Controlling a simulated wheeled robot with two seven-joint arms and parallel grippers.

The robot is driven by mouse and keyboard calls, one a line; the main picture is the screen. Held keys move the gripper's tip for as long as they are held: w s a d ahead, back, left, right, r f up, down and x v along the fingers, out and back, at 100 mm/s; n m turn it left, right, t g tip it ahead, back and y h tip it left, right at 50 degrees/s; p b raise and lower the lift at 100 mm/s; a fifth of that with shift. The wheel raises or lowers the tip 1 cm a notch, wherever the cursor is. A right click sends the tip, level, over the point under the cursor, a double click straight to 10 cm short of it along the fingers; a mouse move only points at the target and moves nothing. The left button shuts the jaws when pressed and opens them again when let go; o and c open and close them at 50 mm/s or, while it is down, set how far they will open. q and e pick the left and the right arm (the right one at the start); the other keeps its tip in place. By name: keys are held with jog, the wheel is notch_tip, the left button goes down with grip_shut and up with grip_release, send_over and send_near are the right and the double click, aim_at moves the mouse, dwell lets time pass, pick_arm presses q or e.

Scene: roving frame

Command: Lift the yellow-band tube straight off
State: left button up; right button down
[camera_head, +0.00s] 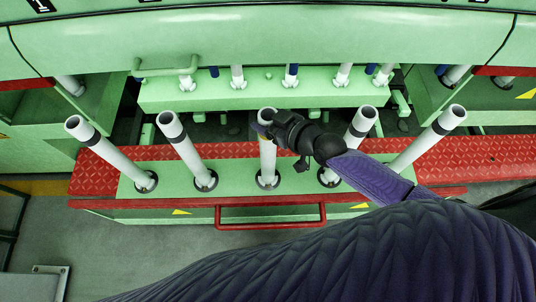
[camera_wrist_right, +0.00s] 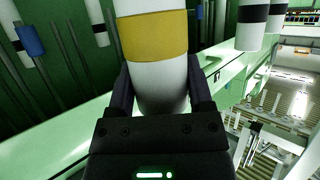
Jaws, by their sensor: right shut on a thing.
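The yellow-band tube (camera_wrist_right: 158,90) is white with a wide yellow band, and fills the space between my fingers in the right wrist view. In the head view it is the middle white tube (camera_head: 267,158) of the front row, its lower end at a black ring on the green rail. My right gripper (camera_head: 264,124) is shut on its upper part; it also shows in the right wrist view (camera_wrist_right: 161,92). Whether the tube's foot is still seated cannot be told. My left gripper is not in view.
Similar black-banded tubes stand on both sides, at left (camera_head: 183,147), far left (camera_head: 108,153), right (camera_head: 357,130) and far right (camera_head: 430,138). A green rail with shorter tubes (camera_head: 238,77) lies behind. A red handle bar (camera_head: 270,226) is in front.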

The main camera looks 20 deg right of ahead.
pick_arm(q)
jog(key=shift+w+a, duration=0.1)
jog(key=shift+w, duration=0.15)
pick_arm(e)
jog(key=shift+r, duration=0.1)
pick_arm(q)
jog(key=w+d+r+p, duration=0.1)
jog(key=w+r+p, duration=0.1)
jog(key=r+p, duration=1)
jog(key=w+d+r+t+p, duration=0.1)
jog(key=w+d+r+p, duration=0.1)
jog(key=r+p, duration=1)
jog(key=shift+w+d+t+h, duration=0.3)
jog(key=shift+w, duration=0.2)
pick_arm(e)
notch_tip(320, 180, up, 28)
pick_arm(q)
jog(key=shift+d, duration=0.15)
pick_arm(e)
jog(key=shift+r, duration=0.1)
